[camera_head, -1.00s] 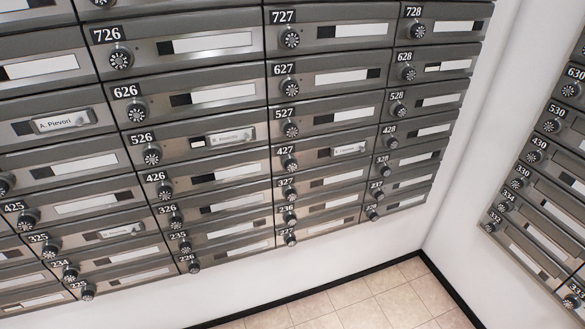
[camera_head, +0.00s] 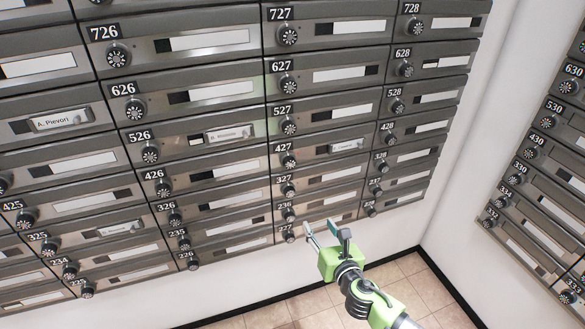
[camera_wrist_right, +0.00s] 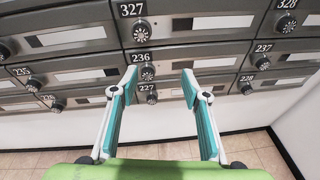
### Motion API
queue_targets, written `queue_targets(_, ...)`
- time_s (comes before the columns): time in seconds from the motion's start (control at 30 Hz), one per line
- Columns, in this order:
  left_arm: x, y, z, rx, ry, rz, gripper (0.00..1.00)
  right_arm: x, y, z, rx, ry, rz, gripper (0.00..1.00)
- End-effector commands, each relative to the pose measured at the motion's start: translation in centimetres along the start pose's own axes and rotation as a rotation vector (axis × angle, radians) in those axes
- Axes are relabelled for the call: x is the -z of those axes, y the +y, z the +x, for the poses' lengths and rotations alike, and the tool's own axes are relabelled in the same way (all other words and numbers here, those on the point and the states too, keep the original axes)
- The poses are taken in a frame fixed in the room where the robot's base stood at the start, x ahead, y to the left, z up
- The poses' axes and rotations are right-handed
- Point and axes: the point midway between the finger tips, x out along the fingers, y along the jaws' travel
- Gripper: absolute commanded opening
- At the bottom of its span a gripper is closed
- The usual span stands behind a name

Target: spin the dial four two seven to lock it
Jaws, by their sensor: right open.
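The dial of mailbox 427 (camera_head: 289,161) is a small dark round knob with pale markings, below its number plate in the head view. The door of mailbox 427 (camera_head: 318,153) looks shut and has a name label at its right end. My right gripper (camera_head: 322,231) is open and empty, in front of the lowest boxes, below the 427 dial. In the right wrist view its two teal fingers (camera_wrist_right: 157,84) are spread, with the dial of 236 (camera_wrist_right: 149,72) showing between them. Mailbox 427 is not visible in the wrist view. My left gripper is not in view.
More mailboxes with similar dials surround 427, such as 327 (camera_head: 287,190) below and 527 (camera_head: 289,128) above. A white wall (camera_head: 480,150) and another bank of mailboxes (camera_head: 545,180) stand to the right. The tiled floor (camera_head: 415,275) is clear below.

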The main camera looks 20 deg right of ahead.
Motion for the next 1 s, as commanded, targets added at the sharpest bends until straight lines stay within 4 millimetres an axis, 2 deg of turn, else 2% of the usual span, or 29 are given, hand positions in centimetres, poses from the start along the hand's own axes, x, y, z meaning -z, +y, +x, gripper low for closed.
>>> queue_targets(0.03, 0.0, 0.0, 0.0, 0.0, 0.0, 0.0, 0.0, -3.6, 1.4, -0.2, -0.027, -0.072, -0.122, 0.42)
queue_targets(0.1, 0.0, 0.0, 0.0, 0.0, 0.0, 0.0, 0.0, -7.1, 2.8, -0.8, -0.044, -0.146, -0.256, 0.42)
queue_targets(0.2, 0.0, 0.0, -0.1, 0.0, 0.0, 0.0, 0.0, -9.9, 4.0, -1.4, -0.052, -0.212, -0.369, 0.42)
queue_targets(0.33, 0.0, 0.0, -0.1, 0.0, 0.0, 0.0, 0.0, -11.1, 4.5, -1.2, -0.051, -0.237, -0.413, 0.42)
queue_targets(0.43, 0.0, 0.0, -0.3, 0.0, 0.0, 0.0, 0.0, -11.4, 4.6, 0.0, -0.049, -0.237, -0.412, 0.42)
queue_targets(0.8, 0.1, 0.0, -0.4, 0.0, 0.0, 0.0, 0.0, -12.9, 5.3, 7.4, -0.049, -0.235, -0.407, 0.42)
queue_targets(1.0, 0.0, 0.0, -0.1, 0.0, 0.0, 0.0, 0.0, -13.3, 5.5, 10.3, -0.05, -0.234, -0.406, 0.42)
